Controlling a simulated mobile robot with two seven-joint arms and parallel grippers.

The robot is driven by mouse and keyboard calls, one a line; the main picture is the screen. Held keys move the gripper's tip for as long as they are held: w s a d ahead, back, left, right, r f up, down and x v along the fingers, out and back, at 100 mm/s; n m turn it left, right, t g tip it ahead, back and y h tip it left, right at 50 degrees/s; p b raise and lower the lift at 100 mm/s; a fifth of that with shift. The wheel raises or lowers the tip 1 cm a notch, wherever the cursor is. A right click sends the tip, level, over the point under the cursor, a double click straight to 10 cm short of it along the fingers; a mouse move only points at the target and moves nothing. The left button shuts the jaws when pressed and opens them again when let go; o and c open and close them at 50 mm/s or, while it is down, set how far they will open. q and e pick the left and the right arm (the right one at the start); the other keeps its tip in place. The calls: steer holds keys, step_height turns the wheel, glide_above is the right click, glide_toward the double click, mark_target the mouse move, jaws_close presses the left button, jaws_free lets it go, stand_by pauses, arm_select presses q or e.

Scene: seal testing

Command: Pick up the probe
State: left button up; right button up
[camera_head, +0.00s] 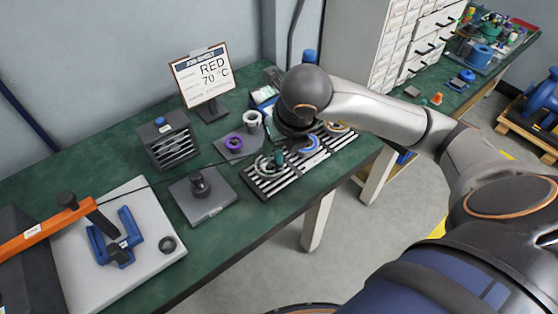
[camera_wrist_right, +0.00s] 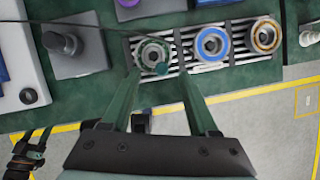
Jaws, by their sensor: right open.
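I cannot make out the probe for certain. A small teal round end (camera_wrist_right: 162,68) shows between my right fingertips in the right wrist view, by a grey-green ring (camera_wrist_right: 151,56) on the striped rack; it may be part of the probe. My right gripper (camera_wrist_right: 160,80) is open, its two green fingers apart on either side of that end. In the head view, the right gripper (camera_head: 288,152) is low over the striped rack (camera_head: 247,181), and its wrist hides part of it. A dark gripper with green tips, seemingly my left (camera_wrist_right: 32,146), shows at the lower left of the wrist view; its opening is unclear.
A blue ring (camera_wrist_right: 212,43) and a bronze ring (camera_wrist_right: 265,35) lie along the rack. A grey block with a black knob (camera_head: 199,184) stands left of it. A thin dark cable (camera_head: 150,184) crosses the green bench. A sign (camera_head: 203,76) reads RED 70 °C.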

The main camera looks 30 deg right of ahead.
mark_target(279, 153)
steer(key=x, duration=0.5)
steer(key=shift+s+d+f, duration=0.15)
steer(key=shift+c, duration=0.2)
jaws_close()
